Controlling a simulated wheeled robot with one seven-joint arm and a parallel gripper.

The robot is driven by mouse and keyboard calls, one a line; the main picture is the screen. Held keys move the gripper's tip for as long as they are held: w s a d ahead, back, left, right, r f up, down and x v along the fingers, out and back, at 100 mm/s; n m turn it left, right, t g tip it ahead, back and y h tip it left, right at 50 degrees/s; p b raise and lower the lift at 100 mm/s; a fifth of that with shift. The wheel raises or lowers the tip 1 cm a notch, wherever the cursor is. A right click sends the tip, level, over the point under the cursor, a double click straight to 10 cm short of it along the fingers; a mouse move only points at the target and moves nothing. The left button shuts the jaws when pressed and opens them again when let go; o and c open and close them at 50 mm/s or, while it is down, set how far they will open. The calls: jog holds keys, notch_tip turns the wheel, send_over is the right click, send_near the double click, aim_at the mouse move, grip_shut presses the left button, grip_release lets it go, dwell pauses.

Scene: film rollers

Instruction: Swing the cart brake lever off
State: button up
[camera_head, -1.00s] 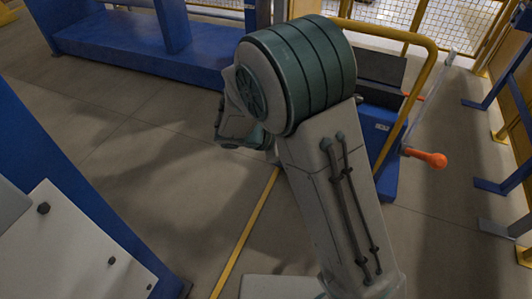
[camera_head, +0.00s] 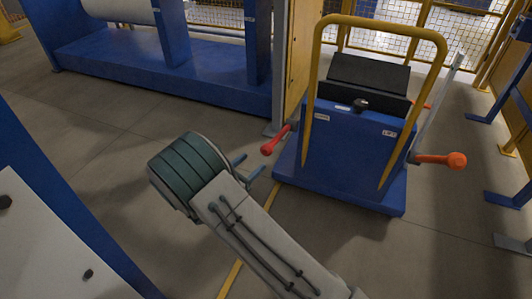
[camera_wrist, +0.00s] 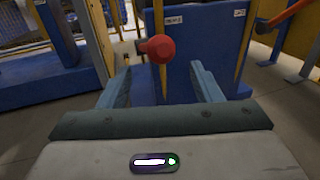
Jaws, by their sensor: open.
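The blue cart (camera_head: 345,150) with a yellow push handle (camera_head: 383,24) stands right of centre in the head view. A lever with a red knob (camera_head: 267,149) sticks out at its left side. A lever with an orange grip (camera_head: 455,161) sticks out at its right side. Which one is the brake I cannot tell for sure, as the cart's labels are too small to read. My gripper (camera_head: 247,166) is open, just left of the cart and near the red knob. In the wrist view the red knob (camera_wrist: 160,48) appears ahead, between the fingertips; no contact shows.
A blue machine frame (camera_head: 165,75) stands at the back left, with a yellow-brown post (camera_head: 299,60) beside the cart. Blue stands (camera_head: 500,200) are on the right. A white-and-blue panel (camera_head: 45,245) is at the near left. The floor between is clear.

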aim_at(263, 154)
jog(key=b+x, duration=0.1)
jog(key=x, duration=0.7)
jog(key=shift+w+d+b, duration=0.15)
jog(key=shift+w+b, duration=0.05)
jog(key=shift+b, duration=0.1)
